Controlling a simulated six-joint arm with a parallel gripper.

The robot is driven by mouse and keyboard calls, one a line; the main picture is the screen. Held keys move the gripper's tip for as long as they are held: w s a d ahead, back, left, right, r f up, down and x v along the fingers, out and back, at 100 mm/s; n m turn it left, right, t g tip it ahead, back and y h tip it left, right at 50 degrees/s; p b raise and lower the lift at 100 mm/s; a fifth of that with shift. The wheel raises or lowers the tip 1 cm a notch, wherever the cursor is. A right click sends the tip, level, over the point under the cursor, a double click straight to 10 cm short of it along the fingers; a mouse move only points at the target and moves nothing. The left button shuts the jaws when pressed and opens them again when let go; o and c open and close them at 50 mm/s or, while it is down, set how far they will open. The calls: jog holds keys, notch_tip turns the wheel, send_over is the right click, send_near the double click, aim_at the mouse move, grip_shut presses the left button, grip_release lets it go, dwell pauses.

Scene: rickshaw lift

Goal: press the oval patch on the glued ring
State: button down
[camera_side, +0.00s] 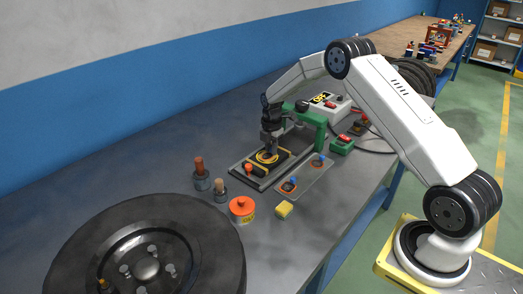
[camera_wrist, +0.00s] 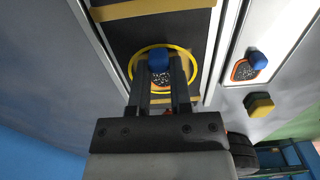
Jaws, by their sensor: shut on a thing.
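My gripper (camera_side: 270,146) points down over the dark strip (camera_side: 246,175) on the bench. It is shut on the blue knob of an oval patch. In the wrist view, the blue knob (camera_wrist: 158,60) sits between the fingertips of my gripper (camera_wrist: 159,66). Below it the dark speckled patch (camera_wrist: 161,78) with an orange rim shows inside the yellow glued ring (camera_wrist: 186,57). The ring also shows under my gripper in the side view (camera_side: 262,158). I cannot tell whether the patch touches the strip. The fingers hide part of patch and ring.
A pale tray (camera_side: 306,177) beside the strip holds two more blue-knobbed patches. An orange tin (camera_side: 242,209), yellow block (camera_side: 284,210) and two wooden-handled tools stand nearby. A green frame (camera_side: 312,118) rises close behind my gripper. A large tyre (camera_side: 205,245) lies in front.

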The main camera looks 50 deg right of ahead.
jog(key=shift+c, duration=1.1)
grip_release()
jog(key=shift+r, duration=0.1)
jog(key=shift+r, duration=3.45)
jog(key=shift+a, duration=0.1)
